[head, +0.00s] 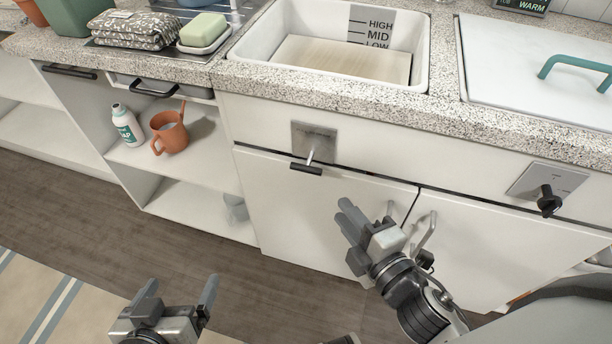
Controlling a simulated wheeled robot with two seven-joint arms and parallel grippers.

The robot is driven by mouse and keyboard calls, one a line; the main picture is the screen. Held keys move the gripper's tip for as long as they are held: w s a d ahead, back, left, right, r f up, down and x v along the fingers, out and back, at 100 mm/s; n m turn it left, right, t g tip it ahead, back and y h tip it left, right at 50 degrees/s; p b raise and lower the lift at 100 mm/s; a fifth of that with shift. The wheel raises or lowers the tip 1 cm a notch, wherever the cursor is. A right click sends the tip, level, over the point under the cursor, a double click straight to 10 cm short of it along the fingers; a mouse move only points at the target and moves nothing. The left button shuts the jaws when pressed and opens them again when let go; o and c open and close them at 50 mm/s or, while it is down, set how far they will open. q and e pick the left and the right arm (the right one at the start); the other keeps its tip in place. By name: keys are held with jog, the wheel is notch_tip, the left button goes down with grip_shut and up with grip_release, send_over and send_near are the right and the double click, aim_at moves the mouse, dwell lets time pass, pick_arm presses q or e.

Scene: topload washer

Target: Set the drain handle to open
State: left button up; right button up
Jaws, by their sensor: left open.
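A small lever with a dark grip (306,167) sticks out from a grey metal plate (314,142) on the white cabinet front below the basin. It seems to be the drain handle, but the plate's marks are too small to read. A second handle, a black knob (549,203), sits on another plate at the right. My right gripper (344,213) is below and right of the lever, apart from it, in front of the cabinet door. Its fingers look close together, but their gap is unclear. My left gripper (178,286) is open and empty at the bottom left, above the floor.
The white basin (246,48) has HIGH, MID and LOW marks. A closed white lid (520,75) with a teal handle (575,68) is at the right. Cabinet doors (290,205) are shut.

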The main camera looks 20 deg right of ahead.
aim_at(310, 173)
jog(key=shift+n, duration=0.3)
jog(key=p+x, duration=0.1)
jog(key=x, duration=1.5)
jog(key=shift+a+r, duration=0.15)
jog(key=shift+a, duration=0.05)
